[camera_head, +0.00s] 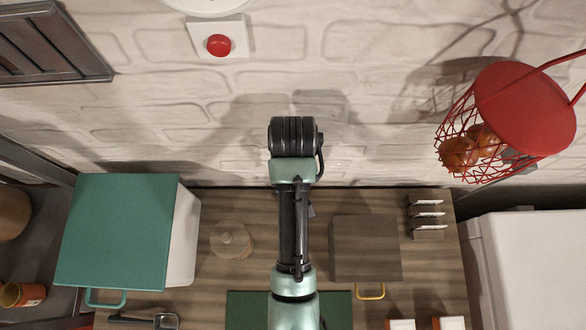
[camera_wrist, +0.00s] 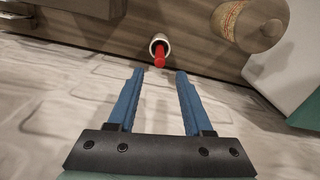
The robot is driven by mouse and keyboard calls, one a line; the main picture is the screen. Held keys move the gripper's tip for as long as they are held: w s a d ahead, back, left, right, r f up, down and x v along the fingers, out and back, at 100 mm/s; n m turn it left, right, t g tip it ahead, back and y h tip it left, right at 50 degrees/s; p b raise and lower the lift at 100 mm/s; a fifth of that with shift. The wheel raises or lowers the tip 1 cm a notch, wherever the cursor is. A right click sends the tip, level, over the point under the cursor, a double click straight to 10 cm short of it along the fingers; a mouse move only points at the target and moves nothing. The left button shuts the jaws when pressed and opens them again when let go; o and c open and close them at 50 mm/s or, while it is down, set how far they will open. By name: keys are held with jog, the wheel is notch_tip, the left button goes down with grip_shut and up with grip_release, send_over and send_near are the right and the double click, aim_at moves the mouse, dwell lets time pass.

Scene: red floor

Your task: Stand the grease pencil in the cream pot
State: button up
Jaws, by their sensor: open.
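In the wrist view, a small cream pot (camera_wrist: 153,41) stands on the wooden counter. The red grease pencil (camera_wrist: 160,56) is in the pot, with its red end sticking up out of the opening toward the camera. My gripper (camera_wrist: 159,74) is open, with its two blue fingers apart and nothing between them. In the picture, the pencil's end appears just beyond the fingertips, centred between them; I see no contact. In the head view, my arm reaches over the counter and hides the pot and the pencil.
A round wooden-lidded jar (camera_wrist: 250,22) stands near the pot, also seen in the head view (camera_head: 231,241). A teal-lidded box (camera_head: 117,230) is at left, a brown box (camera_head: 365,248) and dark rack (camera_head: 427,217) at right. The brick wall (camera_head: 370,80) closes off the back.

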notch_tip(320, 180, up, 5)
jog(key=shift+p, duration=0.8)
jog(key=shift+f, duration=0.1)
